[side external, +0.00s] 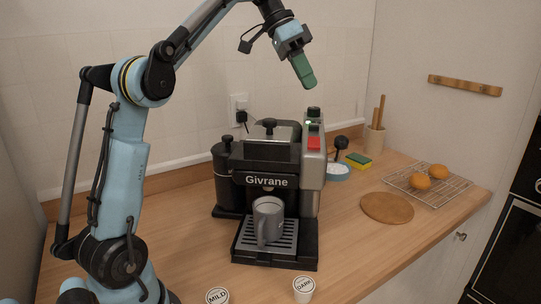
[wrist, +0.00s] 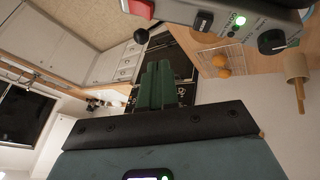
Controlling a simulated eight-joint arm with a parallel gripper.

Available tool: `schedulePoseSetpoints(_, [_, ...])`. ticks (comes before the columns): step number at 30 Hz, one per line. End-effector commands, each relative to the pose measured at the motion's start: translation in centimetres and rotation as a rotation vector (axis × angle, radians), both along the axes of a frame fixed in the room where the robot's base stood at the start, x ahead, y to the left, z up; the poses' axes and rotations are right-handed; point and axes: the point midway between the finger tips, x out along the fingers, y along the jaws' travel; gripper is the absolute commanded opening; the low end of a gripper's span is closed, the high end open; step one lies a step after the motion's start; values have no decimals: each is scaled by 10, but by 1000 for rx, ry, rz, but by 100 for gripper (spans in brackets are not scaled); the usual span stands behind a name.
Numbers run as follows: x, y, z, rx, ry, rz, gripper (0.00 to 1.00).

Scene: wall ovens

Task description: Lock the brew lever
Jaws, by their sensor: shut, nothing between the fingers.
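The black coffee machine (side external: 267,155) stands on the wooden counter with a grey mug (side external: 267,221) on its drip tray. A black ball knob (side external: 341,143), seemingly the brew lever's end, sticks out at the machine's right side. The knob also shows at upper left in the wrist view (wrist: 140,36); its link to the machine is mostly hidden. My gripper (side external: 308,80) has green fingers, shut and empty, in the air above the machine's right side, apart from the knob. The closed fingers also show in the wrist view (wrist: 158,68).
The side panel has a red switch (side external: 314,143), a green light and a black dial (wrist: 272,41). Right of the machine are a white-blue dish (side external: 338,172), a sponge (side external: 359,160), a round board (side external: 387,208) and a rack (side external: 449,187).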

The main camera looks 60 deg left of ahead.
Motion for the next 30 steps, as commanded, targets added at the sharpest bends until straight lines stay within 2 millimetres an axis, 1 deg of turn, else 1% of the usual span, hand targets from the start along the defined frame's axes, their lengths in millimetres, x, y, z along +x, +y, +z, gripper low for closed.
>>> schedulePoseSetpoints(16, [20, -36, -66, 0, 0, -2, 0])
schedulePoseSetpoints(18, [18, -46, -72, 1, 1, -4, 0])
schedulePoseSetpoints(21, [17, -56, -79, 0, 0, -3, 0])
schedulePoseSetpoints(25, [16, -64, -84, 0, 1, 0, 0])
schedulePoseSetpoints(30, [16, -67, -86, 0, 1, 0, 0])
